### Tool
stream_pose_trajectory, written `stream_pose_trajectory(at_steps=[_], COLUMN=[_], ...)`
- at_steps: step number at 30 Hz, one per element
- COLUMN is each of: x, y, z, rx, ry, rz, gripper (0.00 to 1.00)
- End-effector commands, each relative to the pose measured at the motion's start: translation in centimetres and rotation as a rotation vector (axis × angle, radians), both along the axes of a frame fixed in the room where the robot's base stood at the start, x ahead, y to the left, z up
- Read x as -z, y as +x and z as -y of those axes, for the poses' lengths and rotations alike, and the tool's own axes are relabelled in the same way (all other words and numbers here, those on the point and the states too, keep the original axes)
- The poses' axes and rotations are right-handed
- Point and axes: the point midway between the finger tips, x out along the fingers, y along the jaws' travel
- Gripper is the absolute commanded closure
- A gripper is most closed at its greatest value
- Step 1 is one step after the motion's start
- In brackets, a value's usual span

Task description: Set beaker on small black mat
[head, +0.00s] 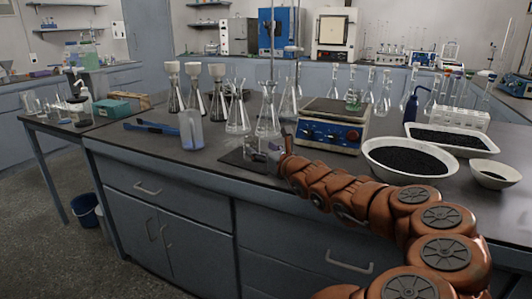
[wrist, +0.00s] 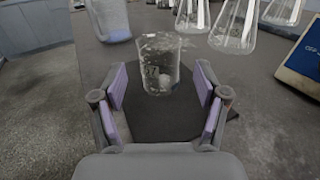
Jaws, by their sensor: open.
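The clear glass beaker (wrist: 157,62) stands upright on the small black mat (wrist: 185,124) in the wrist view. It looks empty or nearly so. My gripper (wrist: 160,88) is open, with its purple-padded fingers on either side of the beaker's near side, apart from the glass. In the head view the mat (head: 233,158) lies near the bench's front edge, and the beaker there is largely hidden by my gripper (head: 265,152).
Several conical flasks (head: 237,117) stand behind the mat. A bluish plastic beaker (head: 192,130) stands to the left. A blue hotplate (head: 332,130) is to the right, with a white bowl of black granules (head: 408,178) beyond.

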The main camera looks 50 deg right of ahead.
Motion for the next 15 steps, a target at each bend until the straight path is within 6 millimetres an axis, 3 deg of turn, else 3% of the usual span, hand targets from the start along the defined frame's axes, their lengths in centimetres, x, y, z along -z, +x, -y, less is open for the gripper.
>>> stream_pose_trajectory(at_steps=[6,15], x=[0.0,0.0], y=[-1.5,-2.2], z=[-0.3,-0.5], rx=[0.001,0.0], ry=[0.0,-0.001], rz=[0.0,-0.001], gripper=[0.27,0.27])
